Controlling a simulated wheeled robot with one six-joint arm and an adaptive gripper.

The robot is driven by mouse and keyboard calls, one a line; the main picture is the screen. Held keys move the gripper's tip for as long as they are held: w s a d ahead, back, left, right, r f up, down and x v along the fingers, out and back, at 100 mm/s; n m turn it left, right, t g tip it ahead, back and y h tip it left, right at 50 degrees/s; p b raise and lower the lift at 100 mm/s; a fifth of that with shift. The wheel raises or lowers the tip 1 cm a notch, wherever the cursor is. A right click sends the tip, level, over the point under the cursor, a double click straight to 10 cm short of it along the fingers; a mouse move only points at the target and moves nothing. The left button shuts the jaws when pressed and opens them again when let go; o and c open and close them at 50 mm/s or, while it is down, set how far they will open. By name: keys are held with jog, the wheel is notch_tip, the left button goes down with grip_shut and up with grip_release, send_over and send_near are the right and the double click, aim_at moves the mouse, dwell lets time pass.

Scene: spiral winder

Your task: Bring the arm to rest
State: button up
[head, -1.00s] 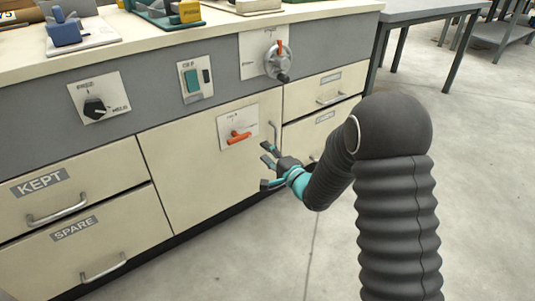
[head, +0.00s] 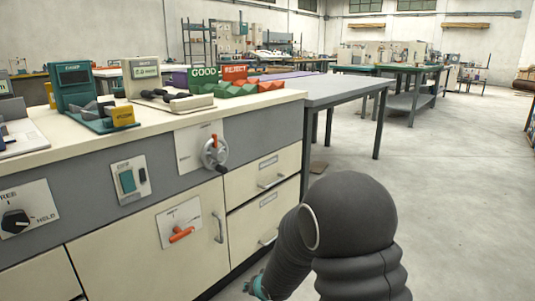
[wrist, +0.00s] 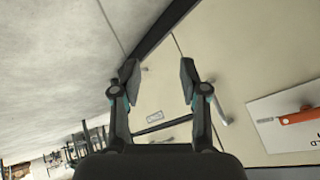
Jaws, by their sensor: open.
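My gripper (wrist: 158,82) shows in the wrist view with its two fingers apart and nothing between them. It faces the cream cabinet front near the floor edge. In the head view my arm bends low at the front of the bench, and only a bit of the teal wrist shows at the bottom; the fingers are out of that view. The cabinet door (head: 130,245) has an orange lever (head: 181,234) and a grey handle (head: 218,228). The orange lever also shows at the right of the wrist view (wrist: 300,117).
The bench top holds a green device (head: 80,90), a cream device (head: 143,78) and GOOD (head: 203,76) and REJECT (head: 236,72) bins. A crank (head: 214,152) and drawers (head: 265,172) are on the front. A grey table (head: 335,90) stands behind. The floor at right is clear.

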jog(key=s+d+r+h+p, duration=0.1)
jog(key=s+d+r+p, duration=0.1)
jog(key=s+d+r, duration=0.4)
jog(key=s+d+r+g+h+p, duration=0.1)
jog(key=s+d+r, duration=0.6)
jog(key=s+r, duration=0.7)
jog(key=s+d+r+n+h+p, duration=0.1)
jog(key=s+d+r+p, duration=0.1)
jog(key=s+d+r, duration=0.4)
jog(key=s+v, duration=0.1)
jog(key=v, duration=0.5)
jog(key=shift+s+d+p, duration=0.15)
jog(key=shift+d+p, duration=0.05)
jog(key=shift+p, duration=0.1)
